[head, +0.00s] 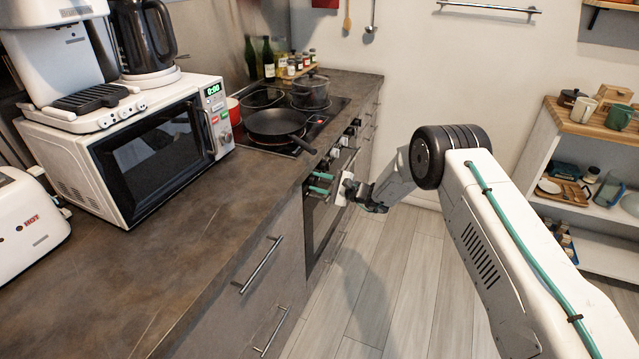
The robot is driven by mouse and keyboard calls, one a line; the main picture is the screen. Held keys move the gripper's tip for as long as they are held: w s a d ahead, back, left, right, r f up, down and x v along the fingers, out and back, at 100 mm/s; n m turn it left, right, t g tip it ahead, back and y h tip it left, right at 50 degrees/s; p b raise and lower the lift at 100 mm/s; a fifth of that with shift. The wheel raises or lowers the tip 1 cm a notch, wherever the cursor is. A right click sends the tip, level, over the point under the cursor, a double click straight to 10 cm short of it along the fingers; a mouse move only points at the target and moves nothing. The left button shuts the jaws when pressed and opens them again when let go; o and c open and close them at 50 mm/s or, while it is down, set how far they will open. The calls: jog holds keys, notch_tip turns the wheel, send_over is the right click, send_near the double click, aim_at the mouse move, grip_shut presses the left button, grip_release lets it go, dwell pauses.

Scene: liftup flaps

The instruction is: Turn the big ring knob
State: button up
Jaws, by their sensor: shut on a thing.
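The oven (326,215) is built into the counter front, below the hob. A row of light knobs (335,153) runs along its upper front panel. My gripper (315,183) reaches the near end of this panel from the right, with its two teal fingers one above the other. The fingers are shut on what appears to be the big ring knob. The knob itself is mostly hidden between the fingers, and its turn angle cannot be told.
A black frying pan (275,122) and a lidded pot (310,92) stand on the hob. A microwave (140,150) and a toaster (28,220) stand on the counter. Drawer handles (262,264) stick out below. The floor (400,260) is clear; an open shelf (590,130) stands right.

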jog(key=shift+f+n, duration=0.1)
jog(key=shift+n, duration=3.7)
jog(key=o, duration=0.9)
jog(key=shift+o, duration=0.2)
jog(key=shift+d, duration=0.1)
jog(key=v, duration=0.7)
jog(key=shift+s+d, duration=0.2)
jog(key=shift+d, duration=0.05)
